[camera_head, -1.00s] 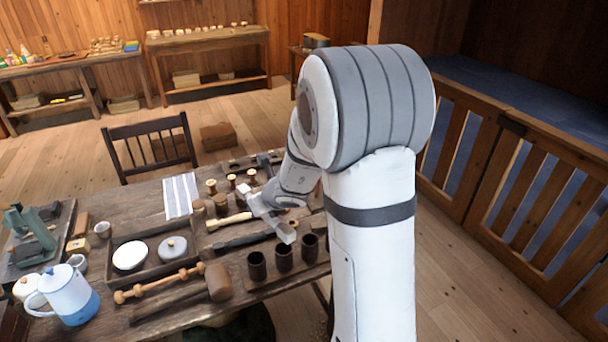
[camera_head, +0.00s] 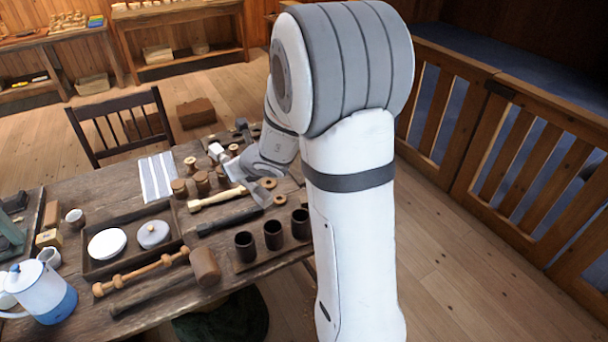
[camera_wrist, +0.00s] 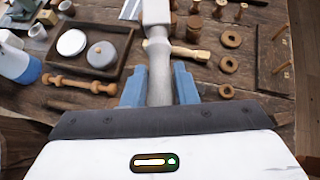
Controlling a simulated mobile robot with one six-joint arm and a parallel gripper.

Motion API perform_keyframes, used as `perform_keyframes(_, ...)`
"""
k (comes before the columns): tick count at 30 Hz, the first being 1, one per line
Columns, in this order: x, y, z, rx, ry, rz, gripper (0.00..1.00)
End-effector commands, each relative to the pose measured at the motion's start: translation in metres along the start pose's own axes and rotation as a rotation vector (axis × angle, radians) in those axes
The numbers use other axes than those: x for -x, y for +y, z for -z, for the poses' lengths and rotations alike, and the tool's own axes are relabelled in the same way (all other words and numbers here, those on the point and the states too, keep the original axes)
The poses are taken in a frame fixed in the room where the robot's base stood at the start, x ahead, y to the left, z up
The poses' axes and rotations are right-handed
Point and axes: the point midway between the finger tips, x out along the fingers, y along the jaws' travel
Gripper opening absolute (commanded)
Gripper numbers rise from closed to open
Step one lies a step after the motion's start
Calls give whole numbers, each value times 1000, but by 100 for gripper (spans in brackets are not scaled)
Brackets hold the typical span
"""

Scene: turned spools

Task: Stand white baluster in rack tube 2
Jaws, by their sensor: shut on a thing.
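The white baluster (camera_wrist: 159,62) is between the blue fingers of my gripper (camera_wrist: 159,86) in the wrist view. Its square block points away from the palm, and its near end is hidden by the gripper body. In the head view the baluster's white block (camera_head: 217,150) shows past my gripper (camera_head: 236,172), over the back part of the table. The gripper is shut on it. The rack (camera_head: 262,259) holds three dark open tubes in a row, with the middle tube (camera_head: 273,235) looking empty. No tube numbers are readable. My gripper is behind the tubes, apart from them.
A pale wooden spindle (camera_head: 216,199) and a dark tool (camera_head: 230,222) lie between gripper and rack. Small turned spools (camera_head: 190,164) and wooden rings (camera_head: 280,200) are close by. A tray (camera_head: 125,268), a mallet (camera_head: 203,266) and a blue-white pot (camera_head: 40,292) are on the left.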

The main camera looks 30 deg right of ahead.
Motion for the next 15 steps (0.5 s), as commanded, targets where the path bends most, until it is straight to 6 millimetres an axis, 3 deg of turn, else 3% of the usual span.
perform_keyframes(1,-15,-4,16,1,-55,-2,1)
perform_keyframes(6,-25,-19,16,10,-286,-15,2)
perform_keyframes(15,-17,-63,22,2,-774,2,1)
